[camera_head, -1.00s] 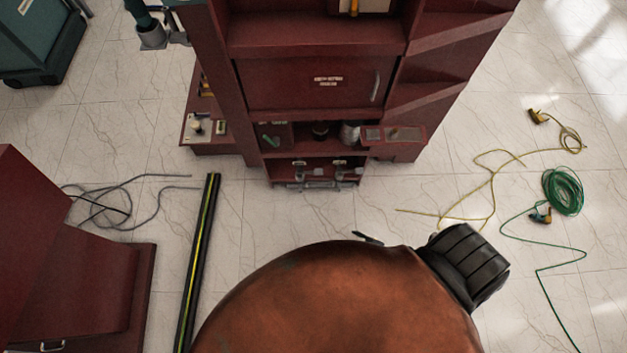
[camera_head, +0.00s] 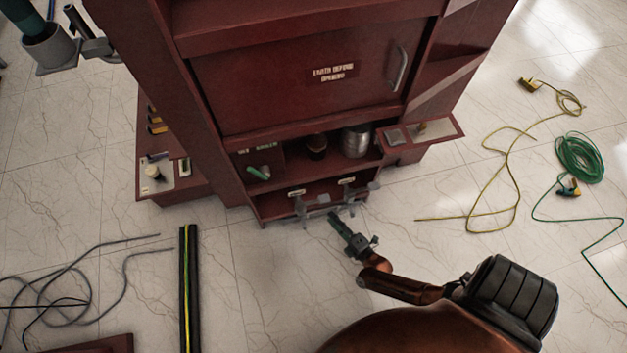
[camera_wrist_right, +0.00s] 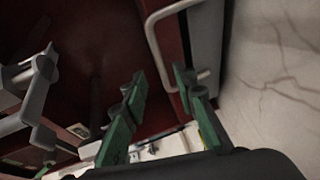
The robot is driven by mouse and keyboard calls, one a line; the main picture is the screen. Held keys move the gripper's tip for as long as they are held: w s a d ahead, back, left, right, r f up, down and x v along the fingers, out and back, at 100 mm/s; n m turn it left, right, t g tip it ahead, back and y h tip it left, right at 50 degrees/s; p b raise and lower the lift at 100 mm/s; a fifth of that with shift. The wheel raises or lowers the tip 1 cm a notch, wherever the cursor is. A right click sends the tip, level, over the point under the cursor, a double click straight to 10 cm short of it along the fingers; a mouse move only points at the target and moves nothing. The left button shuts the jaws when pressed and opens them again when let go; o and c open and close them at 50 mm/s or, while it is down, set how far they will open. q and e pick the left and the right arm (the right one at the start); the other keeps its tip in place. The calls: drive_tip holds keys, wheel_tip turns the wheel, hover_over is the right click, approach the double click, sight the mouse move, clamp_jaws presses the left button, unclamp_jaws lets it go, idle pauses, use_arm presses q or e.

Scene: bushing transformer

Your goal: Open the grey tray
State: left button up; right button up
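My right gripper (camera_head: 337,222) is low in front of the red cabinet's bottom compartment. In the right wrist view its green fingers (camera_wrist_right: 160,78) are apart, with nothing clamped between them. A pale bar handle (camera_wrist_right: 152,40) on a grey panel (camera_wrist_right: 207,40), which looks like the grey tray's front, lies just beyond the fingertips. Part of the handle shows between the tips; I cannot tell whether they touch. In the head view grey fittings (camera_head: 301,207) stick out at the compartment's front; the tray is hard to make out there. My left gripper is not in view.
The red cabinet (camera_head: 290,90) has a closed door with a grey handle (camera_head: 399,67). A metal pot (camera_head: 356,141) stands on the shelf below. A side shelf (camera_head: 440,130) juts out at the right. A yellow cable (camera_head: 507,190) and green coil (camera_head: 580,157) lie on the floor.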

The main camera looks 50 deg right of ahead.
sight(324, 209)
drive_tip(key=shift+b+x, duration=1.4)
drive_tip(key=shift+x, duration=1.95)
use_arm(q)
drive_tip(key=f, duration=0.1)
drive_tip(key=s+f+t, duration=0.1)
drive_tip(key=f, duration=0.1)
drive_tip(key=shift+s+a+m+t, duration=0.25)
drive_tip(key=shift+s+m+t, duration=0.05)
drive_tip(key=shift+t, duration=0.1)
use_arm(e)
drive_tip(key=shift+c, duration=0.4)
clamp_jaws()
